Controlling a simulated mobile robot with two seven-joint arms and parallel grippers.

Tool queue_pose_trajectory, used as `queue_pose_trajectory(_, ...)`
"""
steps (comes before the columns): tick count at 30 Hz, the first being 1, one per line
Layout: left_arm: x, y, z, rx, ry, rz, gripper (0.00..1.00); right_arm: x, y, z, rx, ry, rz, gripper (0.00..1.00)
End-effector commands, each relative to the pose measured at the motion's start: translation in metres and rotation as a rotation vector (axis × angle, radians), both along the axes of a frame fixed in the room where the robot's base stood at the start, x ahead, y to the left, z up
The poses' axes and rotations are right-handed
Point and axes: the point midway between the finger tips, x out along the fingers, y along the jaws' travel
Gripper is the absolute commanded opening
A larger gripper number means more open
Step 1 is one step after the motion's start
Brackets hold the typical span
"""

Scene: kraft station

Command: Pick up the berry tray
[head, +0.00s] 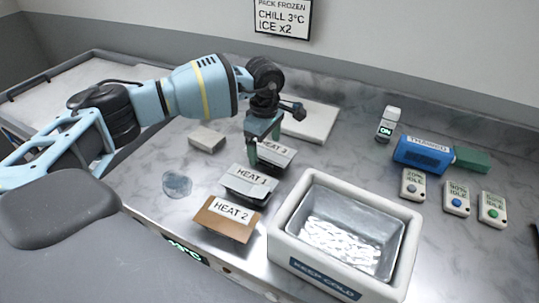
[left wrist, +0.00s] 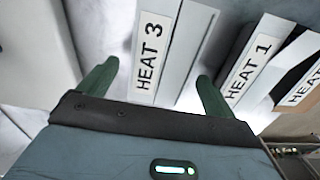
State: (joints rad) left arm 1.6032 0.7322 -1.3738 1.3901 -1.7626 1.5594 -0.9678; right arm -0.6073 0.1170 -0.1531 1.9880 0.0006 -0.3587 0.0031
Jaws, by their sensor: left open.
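My left gripper (head: 263,146) is open above the tray labelled HEAT 3 (head: 281,153). In the left wrist view its green fingers (left wrist: 155,82) lie on either side of the HEAT 3 tray (left wrist: 176,50), and nothing is held. The tray labelled HEAT 1 (head: 245,186) is just in front of it, and it also shows in the left wrist view (left wrist: 262,55). A brown tray labelled HEAT 2 (head: 224,228) is nearest the front. No tray is marked as berry, and I cannot see the contents. My right gripper is not in view.
A white cold box (head: 283,232) labelled KEEP COLD stands right of the trays. A pale slab (head: 316,122) lies behind, a small grey block (head: 206,138) and clear disc (head: 177,184) to the left. Several small devices and a blue cylinder (head: 422,155) are at right.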

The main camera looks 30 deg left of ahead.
Motion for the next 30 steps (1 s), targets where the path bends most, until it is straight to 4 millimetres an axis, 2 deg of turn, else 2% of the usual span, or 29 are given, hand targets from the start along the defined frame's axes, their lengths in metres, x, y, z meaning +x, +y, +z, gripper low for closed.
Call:
queue_pose_trajectory(8,0.000,0.000,-0.003,0.000,0.000,-0.001,0.90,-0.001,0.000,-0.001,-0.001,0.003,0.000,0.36)
queue_pose_trajectory(18,0.000,0.000,-0.002,0.000,0.000,-0.001,0.45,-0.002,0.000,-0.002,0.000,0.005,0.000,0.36)
queue_pose_trajectory(20,0.000,0.000,-0.002,-0.001,-0.001,-0.001,0.39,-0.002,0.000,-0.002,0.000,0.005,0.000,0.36)
queue_pose_trajectory(26,0.000,0.000,-0.001,-0.001,-0.002,-0.001,0.39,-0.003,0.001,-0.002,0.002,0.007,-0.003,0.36)
queue_pose_trajectory(30,0.001,-0.001,0.009,-0.002,-0.005,-0.001,0.39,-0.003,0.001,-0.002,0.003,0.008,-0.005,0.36)
